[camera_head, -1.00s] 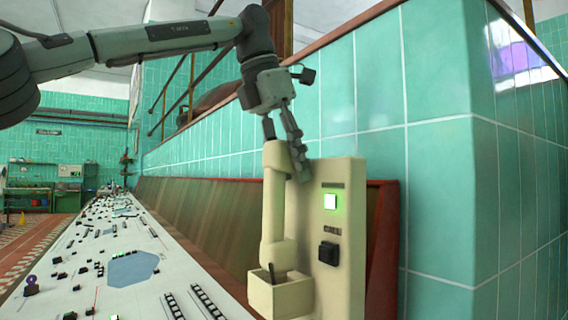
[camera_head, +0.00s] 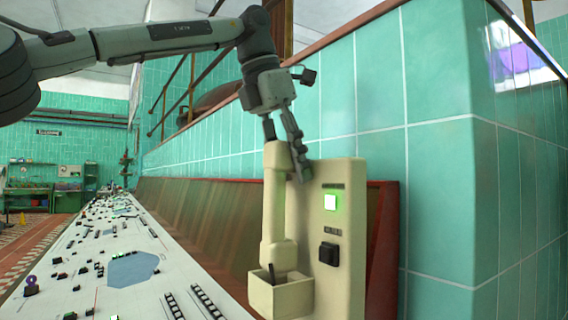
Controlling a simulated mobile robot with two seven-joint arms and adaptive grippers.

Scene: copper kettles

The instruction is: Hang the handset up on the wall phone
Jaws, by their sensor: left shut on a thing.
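The cream wall phone (camera_head: 343,270) stands upright at the right end of the console, with a lit green square and a black button on its face. The cream handset (camera_head: 273,205) is upright at the phone's left side. Its lower end is at the open box-shaped cradle (camera_head: 280,298) at the phone's lower front; I cannot tell whether it rests on it. My left gripper (camera_head: 287,150) comes from above and is shut on the handset's upper end, with one finger between the handset and the phone. My right gripper is not in view.
A long white control console (camera_head: 110,270) with many small buttons runs along the left. A red-edged panel (camera_head: 383,240) lies behind the phone. A green tiled wall (camera_head: 435,180) rises behind and to the right, close to my arm.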

